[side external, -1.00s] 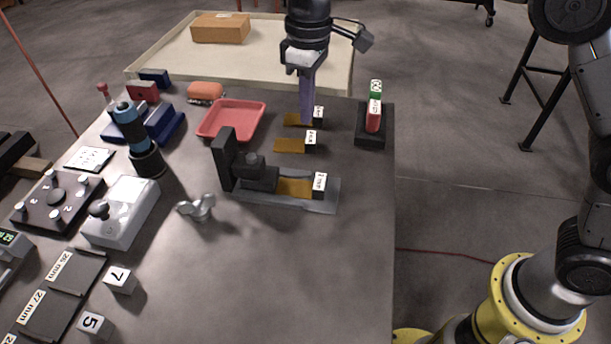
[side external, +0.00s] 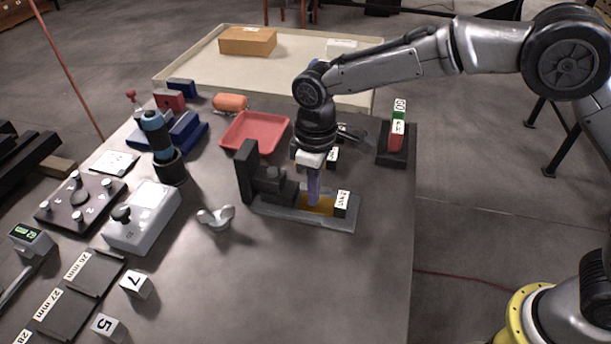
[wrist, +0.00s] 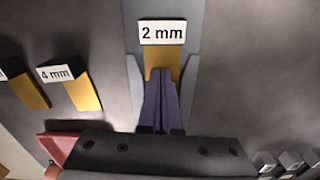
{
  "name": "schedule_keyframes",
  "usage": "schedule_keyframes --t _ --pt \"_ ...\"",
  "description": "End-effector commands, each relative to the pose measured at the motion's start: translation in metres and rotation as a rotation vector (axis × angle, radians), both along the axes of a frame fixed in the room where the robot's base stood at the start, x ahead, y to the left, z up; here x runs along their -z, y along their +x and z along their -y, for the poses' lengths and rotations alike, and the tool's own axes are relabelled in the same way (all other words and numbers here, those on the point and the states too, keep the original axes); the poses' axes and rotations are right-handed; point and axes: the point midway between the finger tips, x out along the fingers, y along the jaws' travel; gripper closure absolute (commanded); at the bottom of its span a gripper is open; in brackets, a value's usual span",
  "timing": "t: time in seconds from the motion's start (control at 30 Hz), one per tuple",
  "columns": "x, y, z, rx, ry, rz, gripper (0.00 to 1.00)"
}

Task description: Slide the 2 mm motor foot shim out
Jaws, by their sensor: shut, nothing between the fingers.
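The 2 mm shim (side external: 318,207) is a flat yellow-gold plate with a white "2 mm" label block (wrist: 162,32) at its outer end. It lies in the grey base under the dark motor foot (side external: 270,183). My gripper (side external: 313,203) is over the shim, pointing down, with its purple fingers together and nothing between them. In the wrist view the fingertips (wrist: 161,78) lie over the gold strip, behind the label block. I cannot tell whether they touch it. The shim's inner end is hidden by the fingers and the motor foot.
The 4 mm shim (wrist: 84,95) and another gold shim (wrist: 30,92) lie beside the base. A red tray (side external: 256,134) stands behind. A wing nut (side external: 216,218) lies to the left. A dark stand (side external: 392,157) with red and green blocks is at the right edge.

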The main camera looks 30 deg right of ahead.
Motion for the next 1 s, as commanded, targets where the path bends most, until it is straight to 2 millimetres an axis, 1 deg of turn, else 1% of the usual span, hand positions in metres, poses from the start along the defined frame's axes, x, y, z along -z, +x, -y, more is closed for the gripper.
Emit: schedule_keyframes --t 0.03,0.2,0.67,0.87,1.0 --pt "0.000 -0.005 0.004 0.000 -0.001 -0.001 1.00" --pt "0.000 -0.015 0.012 0.000 -0.001 -0.001 1.00" --pt "0.000 -0.018 0.015 0.000 0.000 0.000 1.00" --pt "0.000 -0.031 0.026 0.000 -0.001 -0.001 1.00" --pt "0.000 -0.031 0.027 0.000 -0.001 -0.001 1.00"
